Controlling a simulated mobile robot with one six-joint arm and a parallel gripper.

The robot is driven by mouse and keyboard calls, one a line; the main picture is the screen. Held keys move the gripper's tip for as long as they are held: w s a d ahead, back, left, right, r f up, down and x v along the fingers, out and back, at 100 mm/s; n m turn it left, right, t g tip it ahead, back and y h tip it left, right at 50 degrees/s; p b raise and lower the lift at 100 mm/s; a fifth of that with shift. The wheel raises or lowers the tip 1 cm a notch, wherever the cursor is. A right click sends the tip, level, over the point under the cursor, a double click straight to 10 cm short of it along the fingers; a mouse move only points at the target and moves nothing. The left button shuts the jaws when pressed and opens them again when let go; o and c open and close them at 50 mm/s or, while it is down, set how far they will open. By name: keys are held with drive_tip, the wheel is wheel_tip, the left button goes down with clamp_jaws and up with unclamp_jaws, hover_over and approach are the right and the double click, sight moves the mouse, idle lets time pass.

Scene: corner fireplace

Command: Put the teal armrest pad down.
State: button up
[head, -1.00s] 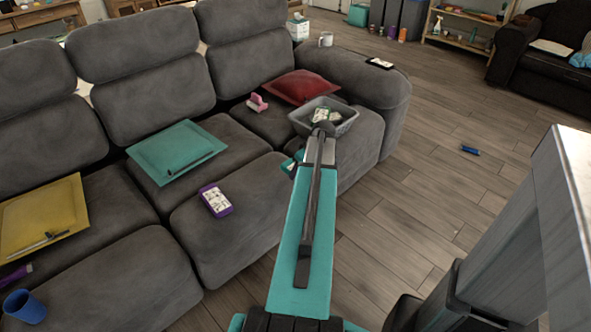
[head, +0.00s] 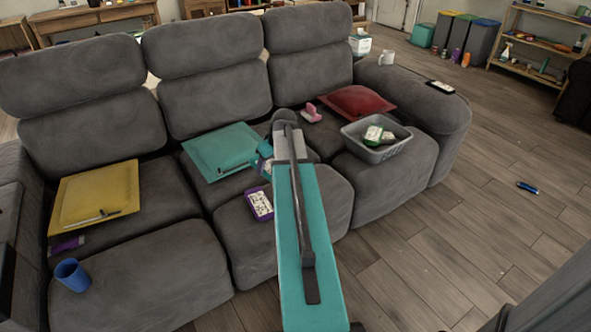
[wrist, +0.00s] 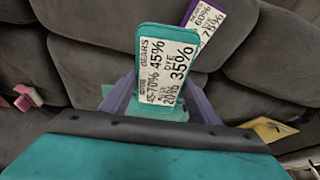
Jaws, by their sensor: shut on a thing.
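The teal armrest pad (wrist: 150,32), a flat teal block with a white printed label, is held upright in the wrist view between the two fingers of my gripper (wrist: 161,85). My gripper is shut on it. In the head view a small teal part of the pad (head: 265,150) shows left of my arm, above the sofa seats; my arm hides most of the gripper. Whether the pad touches the sofa below cannot be told.
The grey sofa (head: 180,255) carries a teal cushion (head: 215,150), a purple labelled block (head: 260,204), a yellow cushion (head: 90,200), a blue cup (head: 72,275), a red cushion (head: 358,101) and a grey basket (head: 392,153) with small boxes. Bare seat surrounds the purple block.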

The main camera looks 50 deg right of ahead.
drive_tip(key=w+a+r, duration=0.5)
drive_tip(key=a, duration=1)
drive_tip(key=w+a+r+n, duration=0.1)
drive_tip(key=w+a+r, duration=0.4)
drive_tip(key=a, duration=1)
drive_tip(key=w+a+r+n, duration=0.1)
drive_tip(key=w+a+r, duration=0.4)
drive_tip(key=a, duration=1.1)
drive_tip(key=shift+w+r+y, duration=0.2)
drive_tip(key=shift+w+y, duration=0.2)
drive_tip(key=shift+w, duration=0.35)
drive_tip(key=shift+a, duration=0.1)
drive_tip(key=shift+s, duration=0.1)
